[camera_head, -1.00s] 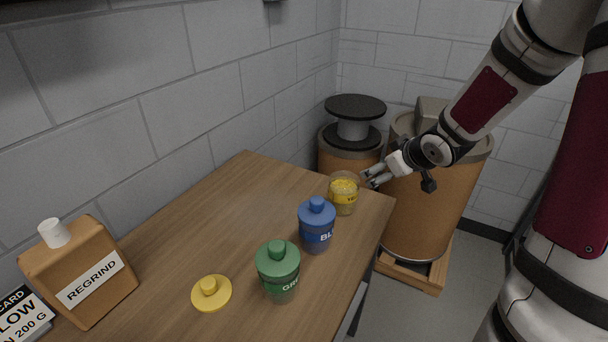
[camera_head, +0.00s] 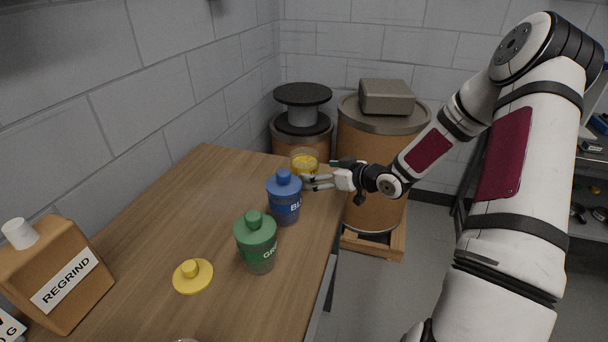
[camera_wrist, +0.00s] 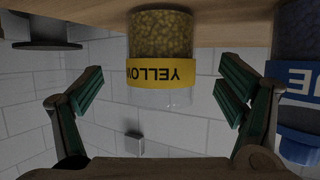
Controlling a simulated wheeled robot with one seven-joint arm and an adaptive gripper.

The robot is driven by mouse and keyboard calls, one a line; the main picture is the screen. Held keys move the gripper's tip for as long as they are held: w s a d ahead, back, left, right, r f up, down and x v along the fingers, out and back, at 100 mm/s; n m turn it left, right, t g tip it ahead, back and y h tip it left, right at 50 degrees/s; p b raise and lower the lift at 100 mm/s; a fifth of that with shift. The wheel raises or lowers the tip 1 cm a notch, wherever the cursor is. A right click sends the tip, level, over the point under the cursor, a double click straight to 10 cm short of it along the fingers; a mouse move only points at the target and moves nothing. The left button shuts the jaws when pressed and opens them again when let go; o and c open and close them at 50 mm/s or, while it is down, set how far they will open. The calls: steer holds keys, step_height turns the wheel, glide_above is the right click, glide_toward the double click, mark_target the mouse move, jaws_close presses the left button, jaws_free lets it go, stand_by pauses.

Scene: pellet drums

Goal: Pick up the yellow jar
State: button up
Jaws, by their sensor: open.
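The yellow jar (camera_head: 305,160) is an open-topped clear jar of yellow pellets at the far right end of the wooden table. In the wrist view the jar (camera_wrist: 162,38) appears upside down, its yellow band lettered YELLOW. My gripper (camera_head: 308,183) is beside the jar on its near right side. In the wrist view my gripper (camera_wrist: 160,78) is open, with one finger on each side of the jar and gaps between. The yellow lid (camera_head: 193,275) lies on the table at the front left.
The blue jar (camera_head: 284,198) stands close to the yellow jar and my fingers. The green jar (camera_head: 257,243) is nearer. The regrind bottle (camera_head: 58,275) is at left. Drums (camera_head: 372,150) stand beyond the table end. The table's left middle (camera_head: 190,205) is clear.

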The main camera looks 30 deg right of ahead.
mark_target(304, 170)
steer(key=shift+x, duration=3.5)
steer(key=c, duration=1.4)
steer(key=shift+c, duration=0.8)
steer(key=shift+r, duration=0.1)
